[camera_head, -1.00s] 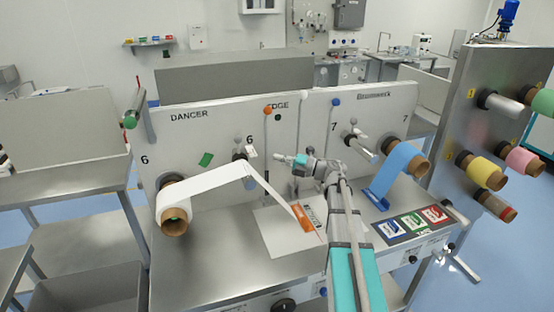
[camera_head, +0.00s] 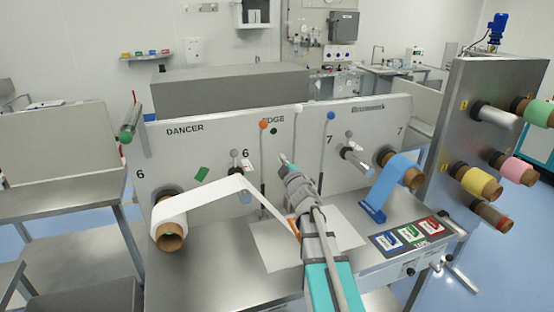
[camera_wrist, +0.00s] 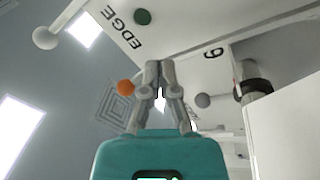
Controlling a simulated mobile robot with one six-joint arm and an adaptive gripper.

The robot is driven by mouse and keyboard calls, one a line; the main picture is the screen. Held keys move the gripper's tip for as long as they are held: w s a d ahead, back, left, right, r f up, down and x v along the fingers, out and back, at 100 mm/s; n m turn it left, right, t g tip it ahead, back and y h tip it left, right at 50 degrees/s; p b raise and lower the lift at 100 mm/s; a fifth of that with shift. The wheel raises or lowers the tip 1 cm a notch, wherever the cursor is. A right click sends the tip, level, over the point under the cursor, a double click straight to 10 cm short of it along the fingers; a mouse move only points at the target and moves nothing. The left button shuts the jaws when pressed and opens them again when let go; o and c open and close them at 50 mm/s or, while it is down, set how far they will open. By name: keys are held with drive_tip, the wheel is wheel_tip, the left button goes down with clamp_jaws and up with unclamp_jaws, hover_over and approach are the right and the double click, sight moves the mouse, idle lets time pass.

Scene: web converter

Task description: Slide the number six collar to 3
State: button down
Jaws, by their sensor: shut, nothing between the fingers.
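A dark ring (camera_head: 235,168), which looks like the number six collar, sits at the panel end of the small roller below the right-hand 6. It also shows dark around the roller in the wrist view (camera_wrist: 252,87), right of my gripper. No 3 mark can be read in either view. My gripper (camera_head: 283,159) is shut and empty, in front of the panel and to the right of that roller. In the wrist view my gripper (camera_wrist: 160,64) has its fingertips together, apart from the collar.
A grey ball (camera_wrist: 203,100) is near the collar. The white web (camera_head: 205,200) runs from the left roll over the roller. A blue roll (camera_head: 402,170) is to the right.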

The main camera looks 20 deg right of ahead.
drive_tip(key=s+a+f+m+g+h, duration=0.1)
drive_tip(key=s+f+m+g+h, duration=0.2)
drive_tip(key=s+f+m+g, duration=0.3)
drive_tip(key=s+a+f+m+g+h, duration=0.1)
drive_tip(key=s+f+m+g+h, duration=0.15)
drive_tip(key=f+m+g, duration=0.4)
drive_tip(key=s+a+f+g+y, duration=0.2)
drive_tip(key=s+a+f+g, duration=0.2)
drive_tip(key=s, duration=0.5)
drive_tip(key=s+a+f+g+y, duration=0.2)
drive_tip(key=s+a+f+g, duration=0.2)
drive_tip(key=s+a+f, duration=0.2)
drive_tip(key=s+a, duration=0.2)
drive_tip(key=s, duration=0.2)
drive_tip(key=shift+a+y, duration=0.35)
drive_tip(key=shift+a, duration=0.05)
drive_tip(key=shift+d, duration=0.15)
